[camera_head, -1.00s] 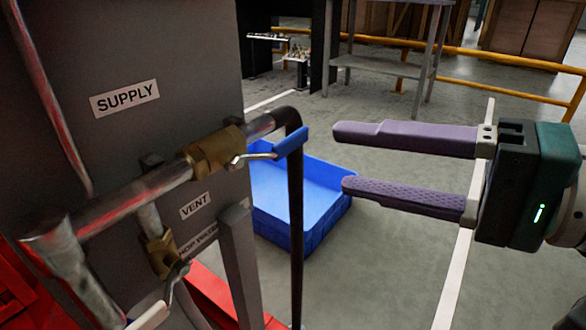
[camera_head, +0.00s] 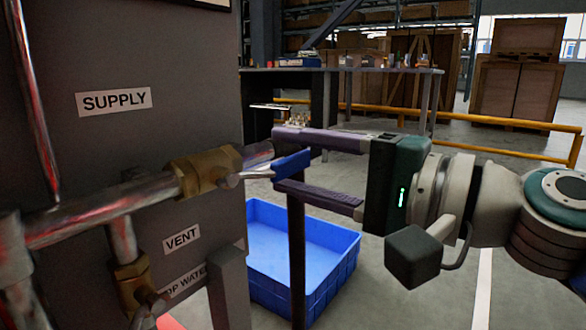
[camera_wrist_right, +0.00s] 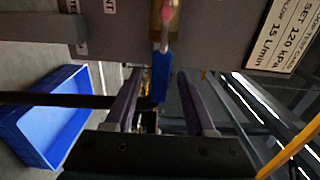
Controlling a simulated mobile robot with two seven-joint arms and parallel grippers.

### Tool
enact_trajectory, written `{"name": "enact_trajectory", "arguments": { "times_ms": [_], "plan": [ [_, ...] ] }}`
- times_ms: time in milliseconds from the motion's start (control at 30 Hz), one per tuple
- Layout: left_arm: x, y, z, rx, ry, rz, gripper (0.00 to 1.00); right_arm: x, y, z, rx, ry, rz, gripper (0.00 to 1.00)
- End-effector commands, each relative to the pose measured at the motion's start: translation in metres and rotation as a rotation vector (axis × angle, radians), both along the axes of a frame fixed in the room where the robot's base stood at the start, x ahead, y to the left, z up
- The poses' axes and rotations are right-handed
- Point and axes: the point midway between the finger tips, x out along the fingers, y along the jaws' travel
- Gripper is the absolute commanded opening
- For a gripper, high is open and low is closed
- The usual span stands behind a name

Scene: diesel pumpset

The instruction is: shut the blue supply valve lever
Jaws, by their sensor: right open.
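The blue supply valve lever (camera_head: 290,164) sticks out to the right from the brass supply valve (camera_head: 205,171), below the SUPPLY label (camera_head: 113,101). My right gripper (camera_head: 283,160) is open, with one purple finger above the lever and one below it in the head view. In the right wrist view the blue lever (camera_wrist_right: 160,76) lies between the two open fingers (camera_wrist_right: 156,88), nearer the left one. I cannot tell whether either finger touches it. My left gripper is in neither view now.
A dark vertical pipe (camera_head: 297,255) stands just below the lever. A blue crate (camera_head: 340,280) sits on the floor behind it. The vent valve (camera_head: 132,285) is lower left. A workbench (camera_head: 390,71) and yellow rail (camera_head: 480,117) are farther back.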

Motion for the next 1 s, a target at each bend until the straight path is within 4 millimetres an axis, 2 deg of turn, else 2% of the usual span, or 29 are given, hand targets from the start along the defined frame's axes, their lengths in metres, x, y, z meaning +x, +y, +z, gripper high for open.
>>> {"name": "enact_trajectory", "arguments": {
  "times_ms": [300, 767, 1000],
  "plan": [
    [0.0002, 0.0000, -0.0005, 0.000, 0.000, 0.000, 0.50, 0.0017, 0.0030, 0.0000, -0.001, 0.001, 0.000, 0.54],
    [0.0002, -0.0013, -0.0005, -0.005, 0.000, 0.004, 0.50, 0.0016, 0.0027, 0.0000, -0.001, 0.001, 0.000, 0.02],
    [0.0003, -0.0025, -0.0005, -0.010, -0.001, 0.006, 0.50, 0.0015, 0.0026, 0.0000, -0.001, -0.001, 0.000, 0.00]
  ]
}}
